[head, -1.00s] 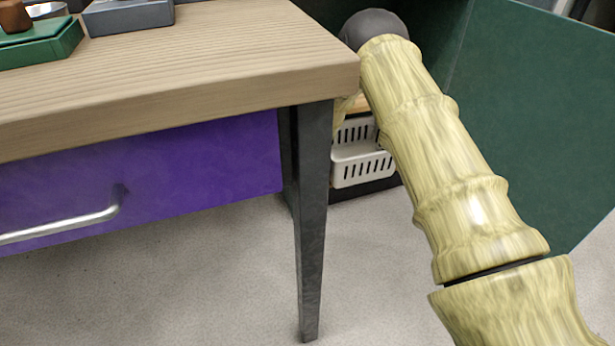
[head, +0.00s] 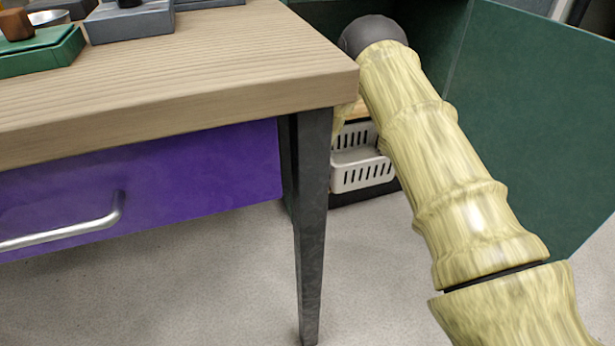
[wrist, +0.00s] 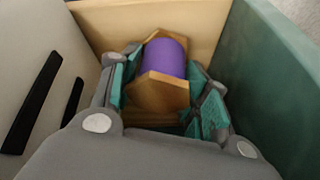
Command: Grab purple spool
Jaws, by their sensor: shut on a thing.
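The purple spool (wrist: 165,57) shows in the wrist view, a purple cylinder with a tan, angular wooden end facing the camera. My gripper (wrist: 163,95), grey with teal finger pads, has one finger on each side of the spool and is shut on it. In the head view my gripper and the spool are hidden behind the table and my arm.
The gripper is inside a space with a tan back wall (wrist: 205,22), a green side panel (wrist: 262,75) and a slotted white basket wall (wrist: 30,60). The head view shows the white basket (head: 362,172), green panel (head: 535,110), wooden table (head: 200,60) and purple drawer (head: 170,180).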

